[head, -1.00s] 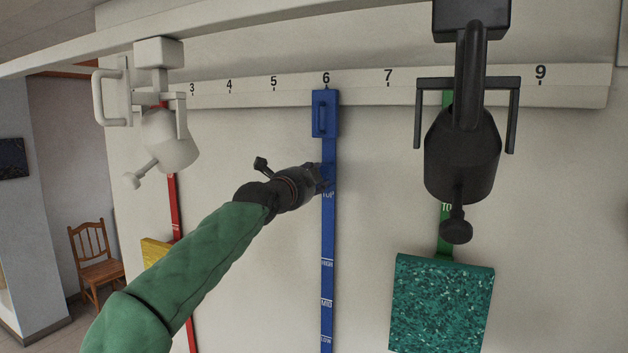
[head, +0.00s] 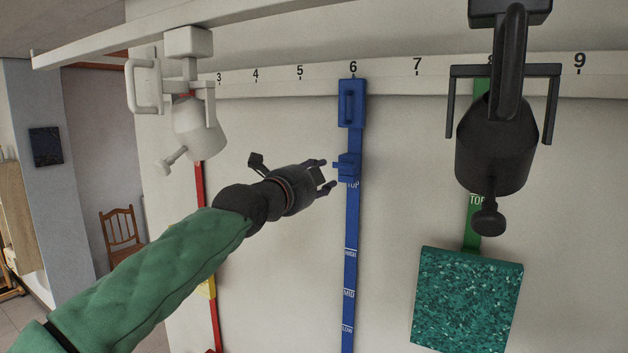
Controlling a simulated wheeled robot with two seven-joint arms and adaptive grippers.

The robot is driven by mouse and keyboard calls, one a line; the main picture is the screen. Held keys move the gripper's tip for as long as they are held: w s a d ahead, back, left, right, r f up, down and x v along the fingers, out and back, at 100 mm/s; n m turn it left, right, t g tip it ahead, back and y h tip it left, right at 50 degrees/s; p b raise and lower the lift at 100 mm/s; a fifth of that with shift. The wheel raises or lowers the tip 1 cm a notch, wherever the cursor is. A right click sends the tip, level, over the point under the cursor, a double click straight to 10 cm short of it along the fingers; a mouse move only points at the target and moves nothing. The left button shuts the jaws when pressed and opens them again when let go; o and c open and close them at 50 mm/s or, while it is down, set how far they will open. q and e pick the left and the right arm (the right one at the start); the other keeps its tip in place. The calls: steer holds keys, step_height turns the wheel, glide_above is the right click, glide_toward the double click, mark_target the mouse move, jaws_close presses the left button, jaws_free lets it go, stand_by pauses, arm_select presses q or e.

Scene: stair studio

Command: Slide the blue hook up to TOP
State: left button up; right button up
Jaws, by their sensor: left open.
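The blue hook (head: 347,166) sits on the blue vertical rail (head: 350,225), just above the white TOP mark (head: 352,185). Marks for lower levels show further down the rail. A blue block with a handle (head: 351,104) is at the rail's upper end, under the number 6. My left gripper (head: 329,175) is open and empty, just left of the hook, with its fingers pointing at it and a small gap between. My right gripper is not in view.
A black spotlight (head: 495,145) hangs at the right above a green speckled panel (head: 467,300) on a green rail. A white spotlight (head: 197,130) hangs at the left before a red rail (head: 200,180). A chair (head: 121,238) stands far left. Wall beside the blue rail is clear.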

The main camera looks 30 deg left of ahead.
arm_select(q)
steer(key=shift+s, duration=0.9)
